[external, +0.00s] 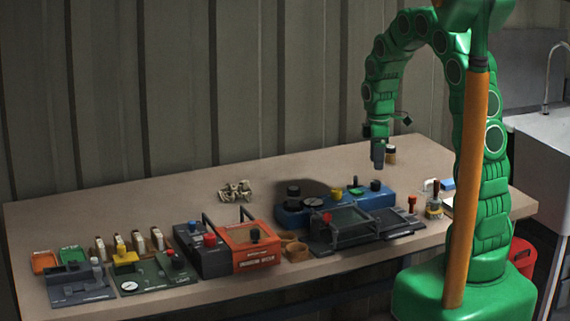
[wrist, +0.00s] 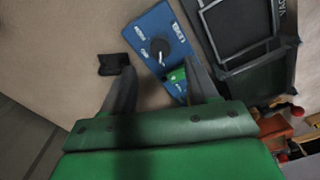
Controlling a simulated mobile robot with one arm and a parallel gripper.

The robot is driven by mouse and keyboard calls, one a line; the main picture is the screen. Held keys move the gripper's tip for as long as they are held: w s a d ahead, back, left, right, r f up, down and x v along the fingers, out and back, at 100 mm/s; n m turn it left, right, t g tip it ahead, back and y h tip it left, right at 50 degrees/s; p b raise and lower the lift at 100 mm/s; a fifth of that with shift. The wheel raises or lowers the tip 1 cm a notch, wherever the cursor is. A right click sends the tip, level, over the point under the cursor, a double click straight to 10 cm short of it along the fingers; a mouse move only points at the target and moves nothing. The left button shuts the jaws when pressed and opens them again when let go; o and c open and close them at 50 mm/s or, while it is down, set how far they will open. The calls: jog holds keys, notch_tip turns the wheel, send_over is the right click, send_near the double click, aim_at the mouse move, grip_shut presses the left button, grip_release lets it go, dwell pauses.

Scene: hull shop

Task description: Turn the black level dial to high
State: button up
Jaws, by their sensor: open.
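The black level dial (wrist: 160,47) sits on a blue panel (wrist: 149,22) marked LEVEL, with a pale pointer line on it. The other small labels are too blurred to read surely. In the external view, the blue unit (external: 335,205) stands at the back of the bench, and the black dial (external: 375,185) appears at its right end. My gripper (external: 378,158) points down above that end, apart from the dial. In the wrist view, my gripper (wrist: 159,65) is open and empty, its fingers either side of the panel's near part.
A green part (wrist: 176,75) lies close to the dial, near my right finger. A dark framed unit (external: 365,227) stands in front of the blue unit. Bare bench top lies to the back left.

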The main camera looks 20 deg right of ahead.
aim_at(376, 181)
jog(key=shift+f, duration=3.6)
jog(key=shift+c, duration=0.2)
jog(key=c, duration=1)
